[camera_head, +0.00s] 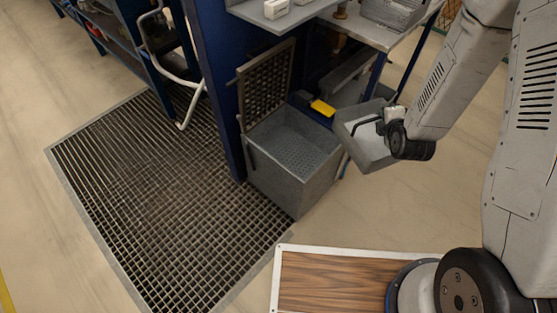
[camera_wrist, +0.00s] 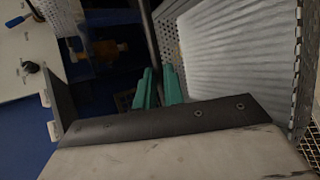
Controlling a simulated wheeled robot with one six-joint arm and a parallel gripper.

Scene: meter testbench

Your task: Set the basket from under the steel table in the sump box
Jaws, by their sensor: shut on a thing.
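The basket (camera_head: 366,153) is a grey metal tray-like container, held tilted in the air beside the sump box. My gripper (camera_head: 384,124) is shut on its thin dark bar at the right side. In the wrist view, green fingertips (camera_wrist: 160,88) close around that bar, and the basket (camera_wrist: 235,50) fills the upper right with a perforated wall and a pale ribbed inside. The grey sump box (camera_head: 283,185) stands open to the left of the basket. Its grated lid (camera_head: 268,82) is raised at the back, and its perforated inside shows. The steel table (camera_head: 395,42) is behind.
A blue post (camera_head: 215,80) rises along the sump box's left side. A yellow item (camera_head: 322,107) lies behind the box. Another perforated basket (camera_head: 392,12) is on the steel table. A floor grating (camera_head: 160,190) spreads left, and a wood-topped platform (camera_head: 325,285) is in front.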

